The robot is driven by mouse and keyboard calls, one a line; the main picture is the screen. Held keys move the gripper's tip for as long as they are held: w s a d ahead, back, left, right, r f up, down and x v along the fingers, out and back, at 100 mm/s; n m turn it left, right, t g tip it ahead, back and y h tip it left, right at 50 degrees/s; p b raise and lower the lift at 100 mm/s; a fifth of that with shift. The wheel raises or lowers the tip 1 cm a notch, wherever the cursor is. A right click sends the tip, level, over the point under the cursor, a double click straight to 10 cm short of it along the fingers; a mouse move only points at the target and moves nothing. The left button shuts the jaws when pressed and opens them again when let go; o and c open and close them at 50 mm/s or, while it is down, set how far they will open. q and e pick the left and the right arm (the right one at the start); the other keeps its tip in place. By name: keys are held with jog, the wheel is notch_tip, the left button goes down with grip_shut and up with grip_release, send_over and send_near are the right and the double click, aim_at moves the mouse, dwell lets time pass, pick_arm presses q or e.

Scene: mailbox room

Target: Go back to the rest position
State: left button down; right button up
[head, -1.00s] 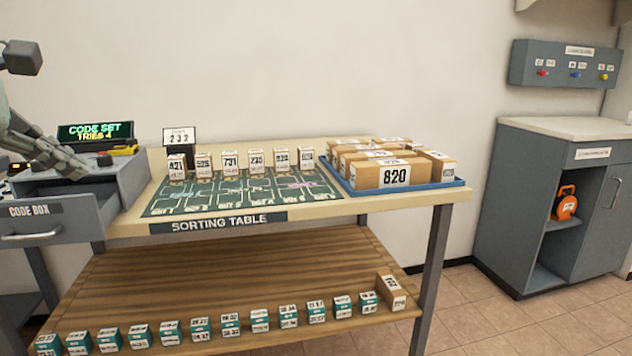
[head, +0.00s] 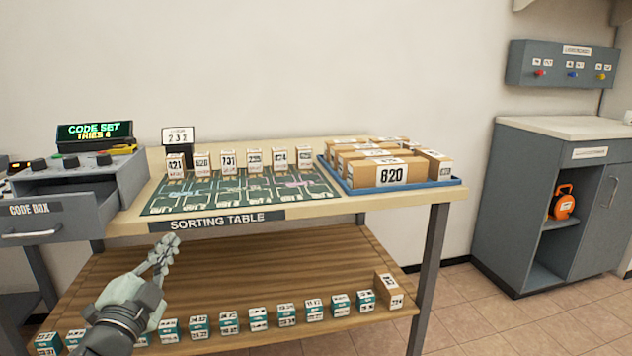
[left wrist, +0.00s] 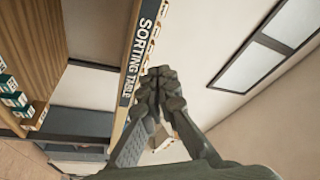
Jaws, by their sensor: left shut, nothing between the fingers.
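My left gripper (head: 166,254) is shut and empty. In the head view it is in front of the sorting table (head: 400,203), below the table's front edge, with the lower shelf behind it in the picture. In the left wrist view its closed fingers (left wrist: 160,88) point toward the table's labelled edge (left wrist: 138,62). My right gripper is not in view.
Several small boxes stand on the green mat (head: 160,206). A blue tray (head: 440,183) holds brown parcels. The wooden lower shelf (head: 300,265) carries a row of teal and white boxes. A grey cabinet (head: 510,215) stands at the right, with open floor before it.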

pick_arm(q)
jog(key=s+a+f+n+g+y, duration=0.2)
jog(key=s+f+n+g, duration=0.25)
jog(key=f, duration=0.75)
jog(key=s+a+f+n+g+y, duration=0.25)
jog(key=s+f+g, duration=0.2)
jog(key=f, duration=0.85)
jog(key=s+d+f+n+g+h, duration=0.1)
jog(key=s+f+g, duration=0.3)
jog(key=s+f, duration=0.4)
jog(key=s+d+f+n+g+h, duration=0.1)
jog(key=s+d+f+n+g, duration=0.1)
jog(key=s+f, duration=0.6)
jog(key=s+d+g, duration=0.1)
jog(key=s+g, duration=0.1)
jog(key=s, duration=0.3)
jog(key=shift+s+d+f+n, duration=0.15)
jog(key=shift+s+d+n, duration=0.1)
jog(key=shift+d+n, duration=0.15)
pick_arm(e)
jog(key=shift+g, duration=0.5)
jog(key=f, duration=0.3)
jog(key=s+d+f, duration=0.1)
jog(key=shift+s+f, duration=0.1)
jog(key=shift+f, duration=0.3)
